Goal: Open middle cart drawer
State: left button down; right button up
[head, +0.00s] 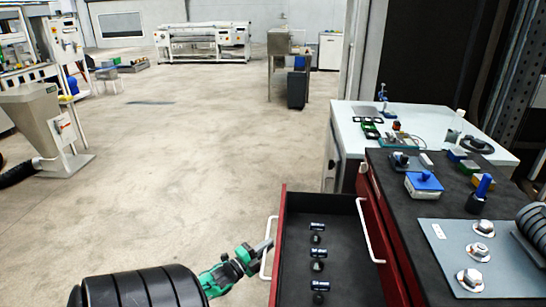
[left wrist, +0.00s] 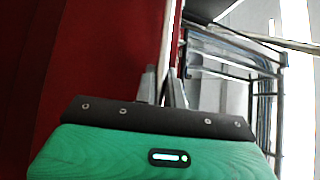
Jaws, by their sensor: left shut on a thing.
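The red cart (head: 390,215) stands at the right of the head view. One of its drawers is pulled out to the left, showing a dark inner floor (head: 345,270) and a red front (head: 279,240). A white bar handle (head: 268,252) is on that front. My left gripper (head: 262,247) is shut on this handle. In the left wrist view, its two grey fingers (left wrist: 163,88) close around the pale bar (left wrist: 166,50), beside a red face (left wrist: 100,60). I cannot tell the drawer's level for sure. My right gripper is not in view.
Several small dark items (head: 317,266) lie in the open drawer. Another white handle (head: 370,232) is on the cart's side, behind it. The dark cart top (head: 405,205) carries parts and a grey mat (head: 450,250). A white bench (head: 345,125) stands behind. Floor (head: 190,180) at left is clear.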

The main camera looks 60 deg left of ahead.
pick_arm(q)
jog(key=shift+f, duration=0.1)
jog(key=c, duration=1.8)
grip_release()
jog(key=shift+o, duration=0.2)
